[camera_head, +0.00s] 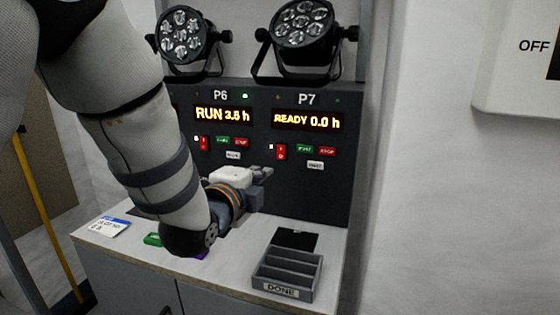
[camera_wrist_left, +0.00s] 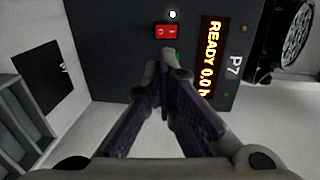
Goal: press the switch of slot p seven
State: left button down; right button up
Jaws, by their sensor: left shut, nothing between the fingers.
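The P7 slot's red rocker switch (camera_head: 281,152) is on the dark panel, left of its green and red buttons. A small lit white dot sits beside it. The P7 display (camera_head: 307,121) reads READY 0.0 h. In the left wrist view the red switch (camera_wrist_left: 167,31) shows just beyond my fingertips. My left gripper (camera_head: 264,173) is shut and empty, in front of the panel, below and left of the P7 switch. Its closed fingers also show in the left wrist view (camera_wrist_left: 167,62). Contact with the switch is not visible. My right gripper is not in view.
The P6 slot beside it shows RUN 3.5 h on its display (camera_head: 223,115) and has its own red switch (camera_head: 203,143). Par cans (camera_head: 303,30) stand above. A grey DONE tray (camera_head: 287,274) and a black pad (camera_head: 295,239) are on the counter. A card (camera_head: 107,227) lies left.

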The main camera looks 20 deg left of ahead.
aim_at(283, 158)
pick_arm(q)
jog(key=w, duration=0.4)
jog(key=w+f+b, duration=0.1)
jog(key=w, duration=0.3)
jog(key=w+f+b, duration=0.1)
jog(key=w, duration=0.3)
jog(key=shift+w+d+f, duration=0.15)
jog(key=shift+w, duration=0.5)
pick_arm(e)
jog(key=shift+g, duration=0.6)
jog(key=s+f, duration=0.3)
